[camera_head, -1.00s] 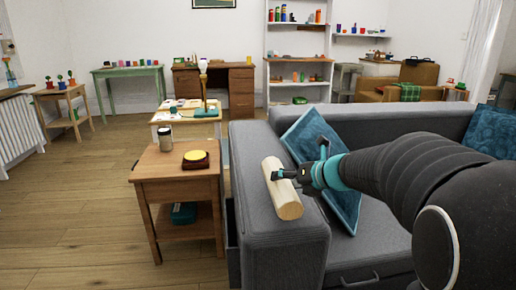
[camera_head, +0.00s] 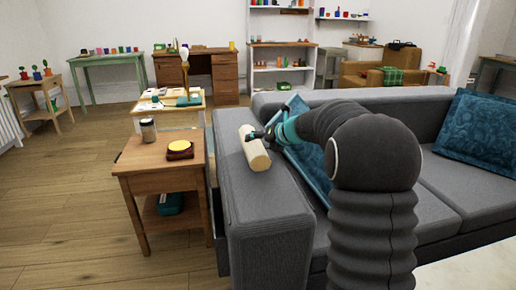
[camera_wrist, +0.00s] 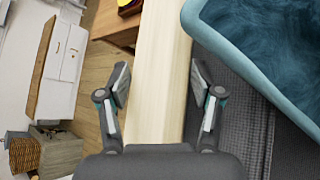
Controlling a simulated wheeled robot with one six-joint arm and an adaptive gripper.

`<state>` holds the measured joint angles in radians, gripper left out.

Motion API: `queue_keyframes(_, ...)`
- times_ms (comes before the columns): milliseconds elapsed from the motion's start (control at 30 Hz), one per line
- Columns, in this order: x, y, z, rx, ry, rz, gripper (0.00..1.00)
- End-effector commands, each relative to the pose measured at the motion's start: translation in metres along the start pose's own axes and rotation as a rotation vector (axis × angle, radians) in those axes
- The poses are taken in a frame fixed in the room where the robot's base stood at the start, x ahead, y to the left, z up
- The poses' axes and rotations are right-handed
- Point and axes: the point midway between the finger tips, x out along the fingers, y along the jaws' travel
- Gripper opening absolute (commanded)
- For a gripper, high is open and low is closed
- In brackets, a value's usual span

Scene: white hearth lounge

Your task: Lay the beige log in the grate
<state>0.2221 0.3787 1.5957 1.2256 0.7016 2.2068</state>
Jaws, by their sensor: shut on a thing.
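The beige log (camera_head: 254,150) is a pale, thick cylinder over the arm of the grey sofa. My gripper (camera_head: 258,136) is shut on it, with the log's near end sticking out toward the camera. In the wrist view the log (camera_wrist: 160,70) runs between the two fingers of my gripper (camera_wrist: 158,95), one along each side. I cannot tell whether the log touches the sofa arm or hangs just above it. The grate is not seen in any view.
The grey sofa (camera_head: 262,215) with a teal cushion (camera_head: 312,170) lies under and beside my arm. A wooden side table (camera_head: 135,165) holding a jar (camera_head: 148,131) and a yellow-topped block (camera_head: 179,148) stands to the left. Wooden floor is open at far left.

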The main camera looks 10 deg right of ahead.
Motion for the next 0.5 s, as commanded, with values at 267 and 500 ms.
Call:
queue_keyframes(267,0.012,-0.003,0.007,-0.001,-0.002,0.001,0.00)
queue_keyframes(500,0.025,-0.018,-0.012,0.000,-0.002,0.000,0.00)
